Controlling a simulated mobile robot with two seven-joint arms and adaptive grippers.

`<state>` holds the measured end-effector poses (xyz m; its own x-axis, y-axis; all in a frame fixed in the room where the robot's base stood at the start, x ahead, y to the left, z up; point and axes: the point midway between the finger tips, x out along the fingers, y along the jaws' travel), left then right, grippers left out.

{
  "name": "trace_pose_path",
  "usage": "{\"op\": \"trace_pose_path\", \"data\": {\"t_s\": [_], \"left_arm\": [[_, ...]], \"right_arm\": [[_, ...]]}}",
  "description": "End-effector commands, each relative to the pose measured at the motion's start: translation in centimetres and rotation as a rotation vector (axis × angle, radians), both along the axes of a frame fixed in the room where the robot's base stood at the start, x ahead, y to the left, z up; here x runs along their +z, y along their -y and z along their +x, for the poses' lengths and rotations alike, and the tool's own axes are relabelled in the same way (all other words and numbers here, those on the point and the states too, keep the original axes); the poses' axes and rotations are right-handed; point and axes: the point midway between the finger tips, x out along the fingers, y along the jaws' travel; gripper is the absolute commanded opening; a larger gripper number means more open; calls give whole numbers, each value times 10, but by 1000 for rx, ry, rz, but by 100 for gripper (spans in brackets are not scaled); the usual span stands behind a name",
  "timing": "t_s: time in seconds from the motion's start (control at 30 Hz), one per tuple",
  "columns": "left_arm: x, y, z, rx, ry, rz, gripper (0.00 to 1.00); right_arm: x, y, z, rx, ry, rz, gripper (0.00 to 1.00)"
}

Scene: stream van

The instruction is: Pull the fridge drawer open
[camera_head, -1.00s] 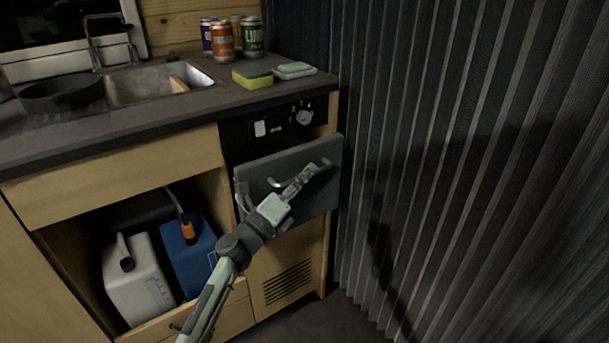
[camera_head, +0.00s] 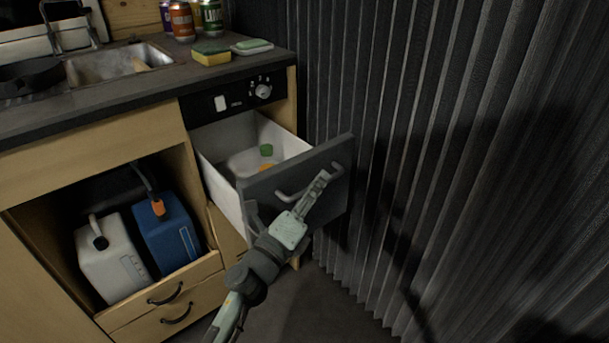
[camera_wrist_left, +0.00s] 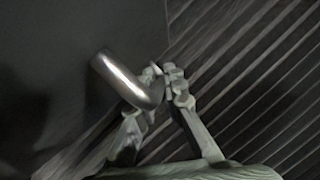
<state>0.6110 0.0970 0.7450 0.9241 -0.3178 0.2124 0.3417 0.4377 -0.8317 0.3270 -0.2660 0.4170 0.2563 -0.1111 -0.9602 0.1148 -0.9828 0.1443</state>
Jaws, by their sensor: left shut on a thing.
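The fridge drawer (camera_head: 330,197) has a dark grey front and a white inside, and it stands well out from the cabinet under the counter. A small green thing and an orange thing lie inside it. Its handle (camera_head: 290,194) is a bar across the front; it also shows as a shiny bar in the left wrist view (camera_wrist_left: 128,80). My left gripper (camera_head: 325,182) is at the drawer front, shut on the handle. In the left wrist view its fingers (camera_wrist_left: 160,82) meet at the bar's end. My right gripper is not in view.
A control panel with a knob (camera_head: 263,91) is above the drawer. A white canister (camera_head: 110,262) and a blue canister (camera_head: 168,235) stand in the open cabinet at left. A pleated dark curtain (camera_head: 430,150) hangs close on the right. Sponges (camera_head: 211,56) and cans are on the counter.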

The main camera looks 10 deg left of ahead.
Motion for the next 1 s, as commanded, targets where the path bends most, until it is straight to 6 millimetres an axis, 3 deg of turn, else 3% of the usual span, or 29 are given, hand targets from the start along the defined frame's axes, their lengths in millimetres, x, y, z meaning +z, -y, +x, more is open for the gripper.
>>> {"op": "trace_pose_path", "data": {"t_s": [0.3, 0.9, 0.93, 1.0], "left_arm": [[-2, 25, -21, 2, -3, 1, 0], [-1, 32, -25, 2, -2, 1, 0], [-1, 32, -25, 2, -2, 1, 13], [-1, 32, -26, 2, -2, 1, 19]], "right_arm": [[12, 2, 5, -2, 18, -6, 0], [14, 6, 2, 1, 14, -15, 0], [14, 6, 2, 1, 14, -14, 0], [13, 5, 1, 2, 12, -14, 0]]}}
